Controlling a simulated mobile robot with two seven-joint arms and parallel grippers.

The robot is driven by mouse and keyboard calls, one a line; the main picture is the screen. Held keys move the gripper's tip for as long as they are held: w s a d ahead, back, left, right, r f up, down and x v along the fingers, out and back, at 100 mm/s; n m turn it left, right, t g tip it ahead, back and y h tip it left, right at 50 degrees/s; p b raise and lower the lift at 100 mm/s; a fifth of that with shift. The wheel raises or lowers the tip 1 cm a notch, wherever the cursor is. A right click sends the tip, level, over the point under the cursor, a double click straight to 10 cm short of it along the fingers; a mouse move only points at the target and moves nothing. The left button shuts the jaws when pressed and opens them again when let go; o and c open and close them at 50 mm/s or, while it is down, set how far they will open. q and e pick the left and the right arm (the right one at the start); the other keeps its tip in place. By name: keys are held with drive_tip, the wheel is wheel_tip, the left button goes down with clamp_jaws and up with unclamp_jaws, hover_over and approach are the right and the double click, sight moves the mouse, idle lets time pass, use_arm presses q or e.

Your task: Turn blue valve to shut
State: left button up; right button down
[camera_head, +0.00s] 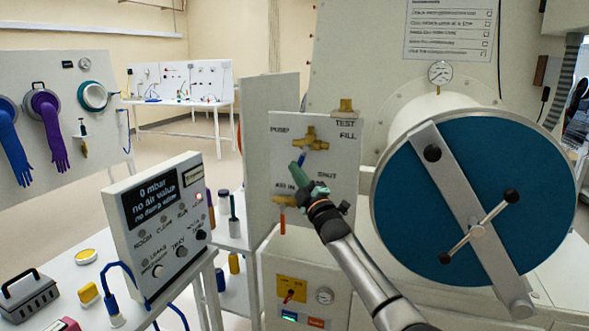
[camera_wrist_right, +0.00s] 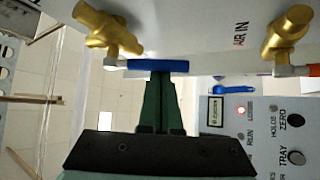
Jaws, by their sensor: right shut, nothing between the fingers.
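The blue valve handle (camera_head: 301,158) hangs below a brass valve body (camera_head: 312,138) on the pale panel, with PUMP, TEST and FILL labels around it and SHUT lower right. In the right wrist view the blue handle (camera_wrist_right: 158,66) lies crosswise just ahead of my fingertips, beside its brass body (camera_wrist_right: 105,27). My right gripper (camera_head: 296,167) is shut and empty, its tips at the handle; I cannot tell whether they touch it. In the wrist view its dark green fingers (camera_wrist_right: 158,82) are together. My left gripper does not show.
An orange-handled valve (camera_head: 282,220) marked AIR IN sits below the blue one. A large round blue door (camera_head: 410,190) with a crossbar stands close on the right. A control box (camera_head: 160,235) with a display stands on the left. A gauge (camera_head: 440,73) is above.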

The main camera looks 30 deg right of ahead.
drive_tip(key=shift+s+d+f, duration=0.25)
drive_tip(key=shift+s+d, duration=0.35)
drive_tip(key=shift+d, duration=0.05)
idle(0.4)
drive_tip(key=shift+a, duration=0.1)
